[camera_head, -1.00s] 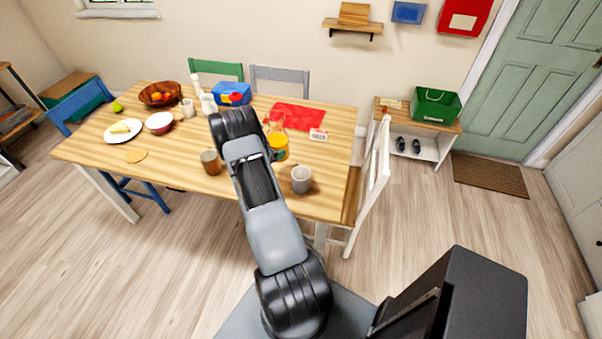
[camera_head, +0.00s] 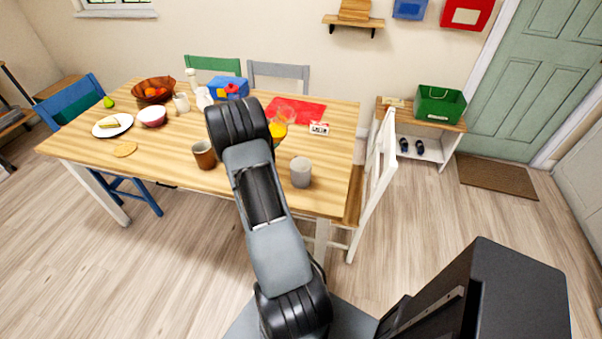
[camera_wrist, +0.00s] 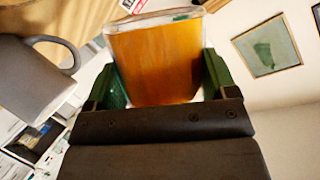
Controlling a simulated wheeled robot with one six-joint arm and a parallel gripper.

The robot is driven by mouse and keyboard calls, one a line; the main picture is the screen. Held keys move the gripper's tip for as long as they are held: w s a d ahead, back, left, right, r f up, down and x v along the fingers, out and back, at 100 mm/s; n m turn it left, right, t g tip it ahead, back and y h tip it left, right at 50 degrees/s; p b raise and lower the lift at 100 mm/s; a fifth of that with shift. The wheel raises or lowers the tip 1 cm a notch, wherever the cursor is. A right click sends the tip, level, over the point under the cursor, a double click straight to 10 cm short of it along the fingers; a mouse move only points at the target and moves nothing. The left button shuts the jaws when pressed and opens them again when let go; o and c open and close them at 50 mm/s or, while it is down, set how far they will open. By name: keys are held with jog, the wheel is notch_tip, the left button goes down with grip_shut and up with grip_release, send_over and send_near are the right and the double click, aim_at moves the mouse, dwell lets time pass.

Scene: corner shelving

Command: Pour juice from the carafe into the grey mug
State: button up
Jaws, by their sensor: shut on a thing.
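The carafe (camera_head: 279,128) holds orange juice and is partly hidden behind my arm in the head view. My gripper (camera_wrist: 163,82) is shut on it, with a green finger on each side of the glass in the wrist view, where the carafe (camera_wrist: 155,60) and its juice fill the middle. In the head view the carafe looks tilted. The grey mug (camera_head: 301,173) stands upright on the table near its front right edge, to the right of my arm and nearer than the carafe. It also shows at the left of the wrist view (camera_wrist: 32,88), apart from the carafe.
The wooden table (camera_head: 330,140) also bears a brown mug (camera_head: 204,155) left of my arm, a red mat (camera_head: 312,109), a small white box (camera_head: 319,128), a blue box (camera_head: 229,88) and a fruit bowl (camera_head: 154,90). A white chair (camera_head: 375,185) stands at its right end.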

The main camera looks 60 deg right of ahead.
jog(key=shift+f+m+b, duration=0.25)
jog(key=shift+m+b, duration=0.05)
jog(key=shift+b, duration=0.35)
jog(key=f+b, duration=0.1)
jog(key=b, duration=0.3)
jog(key=shift+w+d+f+m+t, duration=0.1)
jog(key=shift+w+f+m+t, duration=0.25)
jog(key=shift+m+t, duration=0.05)
jog(key=w+m+h+b, duration=0.1)
jog(key=b, duration=0.3)
jog(key=shift+t, duration=0.3)
jog(key=r+m+b, duration=0.2)
jog(key=shift+w+d+t+h+b, duration=0.15)
jog(key=shift+w+t+h+b, duration=0.15)
jog(key=shift+w+b, duration=0.1)
jog(key=shift+w+r+m+b, duration=0.15)
jog(key=shift+m+b, duration=0.25)
jog(key=shift+b, duration=0.45)
jog(key=shift+r, duration=0.15)
jog(key=shift+r+m+h+b, duration=0.1)
jog(key=shift+m+h+b, duration=0.2)
jog(key=shift+b, duration=0.5)
jog(key=shift+s+f+m+t+b, duration=0.3)
jog(key=shift+s+m+t+b, duration=0.15)
jog(key=shift+b, duration=1.45)
